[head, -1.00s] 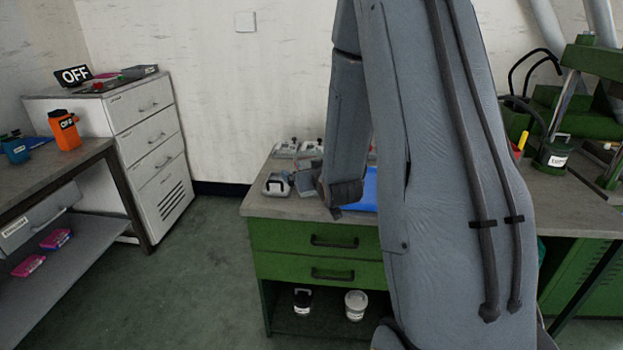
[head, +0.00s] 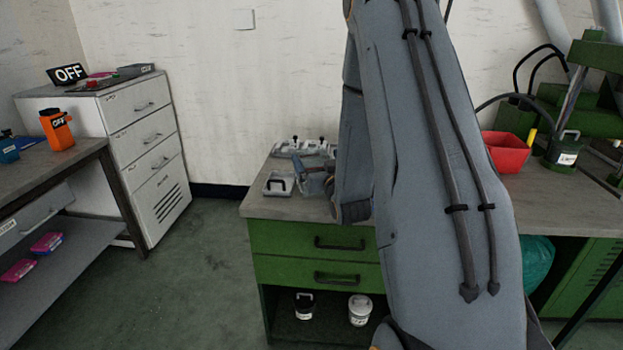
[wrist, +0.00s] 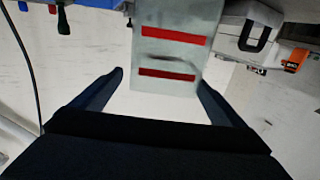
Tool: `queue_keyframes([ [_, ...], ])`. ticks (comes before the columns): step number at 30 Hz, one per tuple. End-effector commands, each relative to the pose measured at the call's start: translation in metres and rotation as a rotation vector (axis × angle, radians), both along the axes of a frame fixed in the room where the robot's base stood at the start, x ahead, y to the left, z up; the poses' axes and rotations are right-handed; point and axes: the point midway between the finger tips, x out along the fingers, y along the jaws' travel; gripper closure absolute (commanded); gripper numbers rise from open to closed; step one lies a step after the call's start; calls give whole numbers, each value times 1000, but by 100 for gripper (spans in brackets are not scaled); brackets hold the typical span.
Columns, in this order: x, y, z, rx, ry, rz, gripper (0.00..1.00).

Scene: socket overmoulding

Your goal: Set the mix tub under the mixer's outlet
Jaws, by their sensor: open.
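My gripper (wrist: 161,80) is open in the wrist view, its two dark fingers apart. A pale grey block with two red stripes (wrist: 170,55) shows between and beyond the fingertips; I cannot tell whether it is within their reach. In the head view my arm hides much of the bench, and I cannot make out the gripper clearly. No tub is plainly marked as the mix tub. A white tub (head: 359,312) and a dark-banded container (head: 304,305) stand on the lower shelf.
Grey parts with handles (head: 278,184) lie on the bench's left end. A red bin (head: 507,152) stands right of my arm, near green machinery (head: 600,60). White drawers (head: 145,150) and an orange box (head: 57,130) are at left. The floor (head: 205,275) between is clear.

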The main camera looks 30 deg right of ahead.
Motion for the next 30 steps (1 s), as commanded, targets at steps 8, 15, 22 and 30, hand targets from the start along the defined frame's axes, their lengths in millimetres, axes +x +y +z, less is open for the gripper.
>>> queue_keyframes([
  [8, 29, -3, 2, 0, -1, 2, 6],
  [15, 62, -7, 1, 0, 1, 1, 6],
  [22, 69, -8, 1, 0, 1, 1, 6],
  [30, 68, -8, 1, 0, 1, 0, 35],
])
